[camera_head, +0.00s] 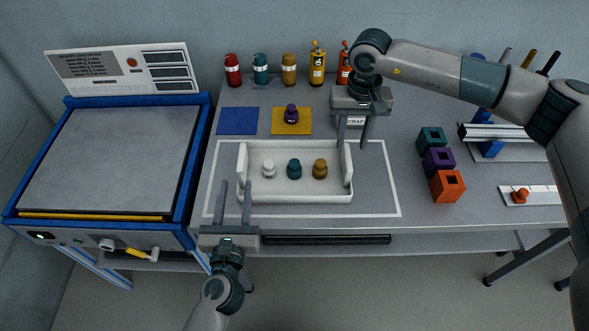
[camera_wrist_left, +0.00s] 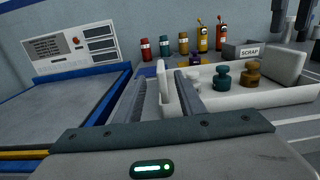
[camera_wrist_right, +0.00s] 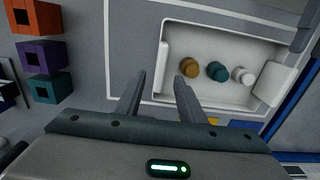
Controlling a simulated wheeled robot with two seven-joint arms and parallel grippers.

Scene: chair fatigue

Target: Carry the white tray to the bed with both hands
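The white tray (camera_head: 300,198) lies on the workbench inside a white outline, with a raised wall at each end. It holds a white, a teal and a brown knobbed piece. The bed (camera_head: 115,155) is the grey flat top in a blue frame at the left; it also shows in the left wrist view (camera_wrist_left: 60,100). My left gripper (camera_head: 235,184) is open at the tray's front left corner; the left end wall shows between its fingers. My right gripper (camera_head: 353,145) is open above the tray's back right corner; the right end wall shows between its fingers. Contact cannot be told.
Blue (camera_head: 238,121) and yellow (camera_head: 278,127) mats lie behind the tray, a purple piece (camera_head: 291,114) on the yellow one. A scrap box (camera_head: 355,121) stands near my right gripper. Coloured cubes (camera_head: 447,186) sit to the right. Bottles line the back. The bed's control panel (camera_head: 125,68) stands upright.

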